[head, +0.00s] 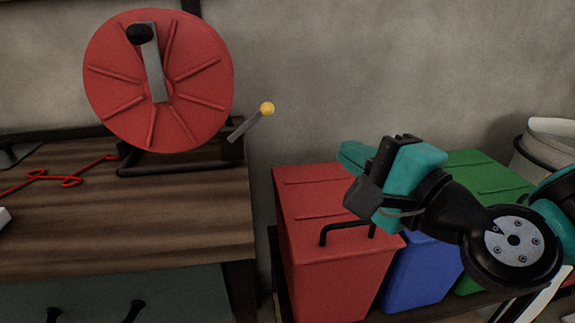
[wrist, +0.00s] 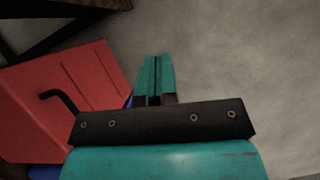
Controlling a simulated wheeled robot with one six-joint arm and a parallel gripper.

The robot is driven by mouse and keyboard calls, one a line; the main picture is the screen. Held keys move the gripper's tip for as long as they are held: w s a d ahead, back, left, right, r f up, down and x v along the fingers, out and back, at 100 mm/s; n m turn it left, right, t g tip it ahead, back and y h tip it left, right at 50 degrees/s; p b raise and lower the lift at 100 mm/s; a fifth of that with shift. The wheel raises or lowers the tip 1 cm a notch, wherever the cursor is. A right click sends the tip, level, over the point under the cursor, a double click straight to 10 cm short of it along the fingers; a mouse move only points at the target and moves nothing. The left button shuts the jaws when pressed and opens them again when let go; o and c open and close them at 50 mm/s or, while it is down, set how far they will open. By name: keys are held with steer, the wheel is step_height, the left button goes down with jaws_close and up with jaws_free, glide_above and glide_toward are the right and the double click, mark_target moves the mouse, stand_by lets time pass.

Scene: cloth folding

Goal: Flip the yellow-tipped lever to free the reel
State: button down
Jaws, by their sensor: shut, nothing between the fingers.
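The red reel (head: 187,75) stands on a black frame at the back of the wooden workbench, with a grey crank and black knob on its face. The lever (head: 250,124) sticks out to the lower right of the reel, past the bench's right end, tilted up to the right. Its yellow tip (head: 267,109) is at the upper end. My gripper (head: 352,155) is to the right of the lever and a little lower in the head view, apart from it. Its teal fingers are shut and empty, also in the wrist view (wrist: 155,75). The lever does not show in the wrist view.
A red bin (head: 325,205) with a black handle stands below my gripper and also shows in the wrist view (wrist: 75,85). Blue (head: 420,275) and green (head: 485,175) bins stand beside it. A red cord (head: 70,181) lies on the workbench (head: 140,225).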

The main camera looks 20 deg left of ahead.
mark_target(250, 124)
steer(key=shift+w+f+m+t, duration=0.3)
steer(key=shift+f+m+t, duration=0.25)
steer(key=shift+m, duration=0.25)
steer(key=s+a+p+x, duration=0.1)
steer(key=s+p+x, duration=0.1)
steer(key=p+x, duration=1.1)
steer(key=shift+a+r+p, duration=0.15)
steer(key=shift+r+p, duration=0.15)
steer(key=shift+p, duration=0.4)
steer(key=shift+r, duration=0.1)
